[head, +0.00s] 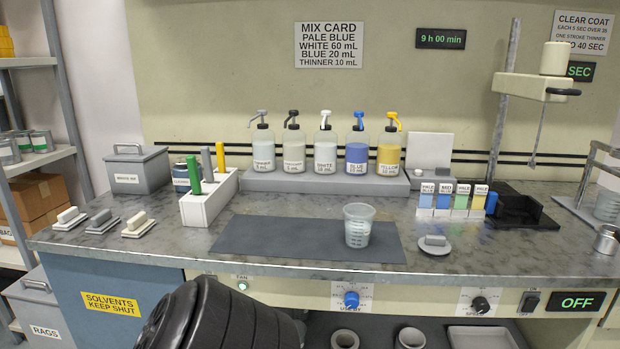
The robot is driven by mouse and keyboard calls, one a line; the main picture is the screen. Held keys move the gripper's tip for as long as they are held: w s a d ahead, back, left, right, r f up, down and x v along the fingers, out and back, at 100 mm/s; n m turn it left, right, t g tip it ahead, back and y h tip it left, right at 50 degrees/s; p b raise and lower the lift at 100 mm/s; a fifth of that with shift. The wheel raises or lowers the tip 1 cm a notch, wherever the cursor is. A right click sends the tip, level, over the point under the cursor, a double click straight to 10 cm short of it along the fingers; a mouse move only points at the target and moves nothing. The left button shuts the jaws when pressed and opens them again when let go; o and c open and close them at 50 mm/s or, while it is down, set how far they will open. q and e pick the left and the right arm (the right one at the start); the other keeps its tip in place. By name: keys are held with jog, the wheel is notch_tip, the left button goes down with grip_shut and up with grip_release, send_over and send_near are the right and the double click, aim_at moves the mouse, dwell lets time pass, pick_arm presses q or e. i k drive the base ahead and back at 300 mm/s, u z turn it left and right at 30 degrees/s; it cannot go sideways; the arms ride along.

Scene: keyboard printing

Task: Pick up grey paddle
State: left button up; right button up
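A white rack (211,205) stands on the left part of the counter and holds three upright paddles. Neither of my grippers is in view.
A clear cup (358,225) stands on the dark mat (290,238). Pump bottles stand on a grey riser (300,182) behind it. Three handled blocks (103,221) lie left of the rack, and a lidded grey box (138,168) stands behind them.

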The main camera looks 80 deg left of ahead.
aim_at(205, 153)
jog(key=u, duration=3.15)
